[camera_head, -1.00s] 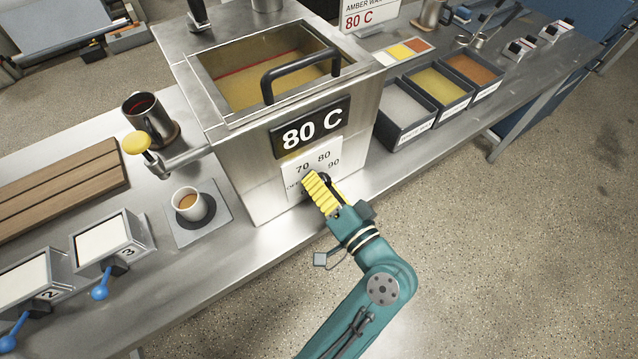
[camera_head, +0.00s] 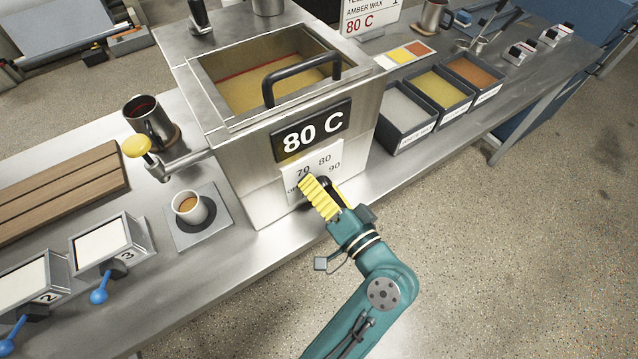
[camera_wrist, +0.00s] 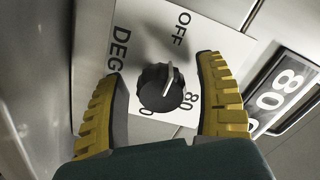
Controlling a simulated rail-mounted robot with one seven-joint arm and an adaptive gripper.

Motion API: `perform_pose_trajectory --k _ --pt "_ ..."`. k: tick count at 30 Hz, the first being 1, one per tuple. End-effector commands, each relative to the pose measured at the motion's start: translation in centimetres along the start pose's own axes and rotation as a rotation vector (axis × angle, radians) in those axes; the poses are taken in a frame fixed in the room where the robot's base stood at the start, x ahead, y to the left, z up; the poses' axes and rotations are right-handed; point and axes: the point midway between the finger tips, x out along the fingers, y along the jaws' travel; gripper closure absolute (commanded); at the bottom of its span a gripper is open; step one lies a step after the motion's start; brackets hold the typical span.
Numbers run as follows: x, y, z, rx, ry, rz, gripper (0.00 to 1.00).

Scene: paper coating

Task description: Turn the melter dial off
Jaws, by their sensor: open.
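The melter (camera_head: 245,195) is a steel tank of yellow wax with a black "80 C" display (camera_head: 311,131) on its front. Below the display is a white dial plate (camera_head: 326,158) marked 70, 80 and 90. In the wrist view, the black dial (camera_wrist: 158,90) has a pale pointer line, with "OFF" printed above it and "80" at its lower right. I cannot tell which end of the line is the pointing end. My gripper (camera_wrist: 162,62) is open, its yellow ribbed fingers on either side of the dial with visible gaps. In the head view, my gripper (camera_head: 322,193) hides most of the dial.
A white cup (camera_head: 189,207) on a pad and a yellow-knobbed tap (camera_head: 137,146) are left of the melter. Wax bins (camera_head: 403,117) stand to its right. A black handle (camera_head: 300,72) crosses the tank top. Floor lies open in front of the bench.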

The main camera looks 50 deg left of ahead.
Motion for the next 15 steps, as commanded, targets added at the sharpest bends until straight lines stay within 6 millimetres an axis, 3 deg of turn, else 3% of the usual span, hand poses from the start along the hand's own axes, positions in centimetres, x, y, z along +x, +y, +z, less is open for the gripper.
perform_pose_trajectory --k 5,15 --pt "-2.3 0.1 -0.1 0.0 0.004 0.004 0.29" --pt "-10.3 0.1 -0.1 0.0 0.004 0.003 0.29"
